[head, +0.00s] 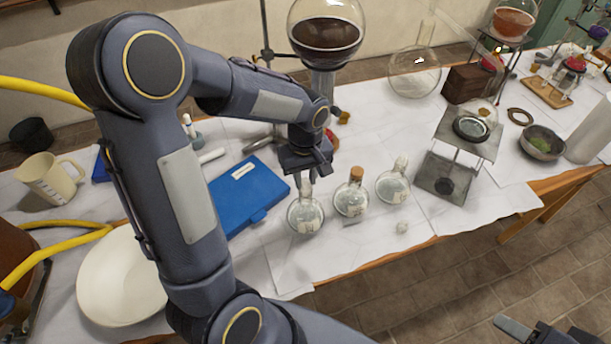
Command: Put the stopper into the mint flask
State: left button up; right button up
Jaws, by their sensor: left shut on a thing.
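My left gripper (308,173) is shut just at the top of the leftmost small round flask (305,217). What it grips is mostly hidden by the fingers; it appears to be a stopper at the flask's mouth. I cannot tell whether it sits in the neck or just above it. The middle flask (350,203) has a cork (356,174). The right flask (391,190) has a pale stopper (401,163). All the flasks look pale, so the mint one is hard to tell by colour. My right gripper (548,332) is partly cut off at the bottom right.
A small pale glassy piece (402,227) lies near the table's front edge. A blue case (248,193) lies left of the flasks. A large dark-filled globe (326,35) stands behind. A metal stand (448,176) is to the right, a white plate (120,285) at front left.

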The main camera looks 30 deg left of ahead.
aim_at(305, 181)
pick_arm(q)
jog(key=shift+f+b, duration=0.5)
jog(key=shift+b, duration=0.05)
dwell(0.9)
jog(key=o, duration=1.4)
jog(key=shift+r, duration=0.1)
jog(key=shift+r+p, duration=2.7)
jog(key=shift+r, duration=0.75)
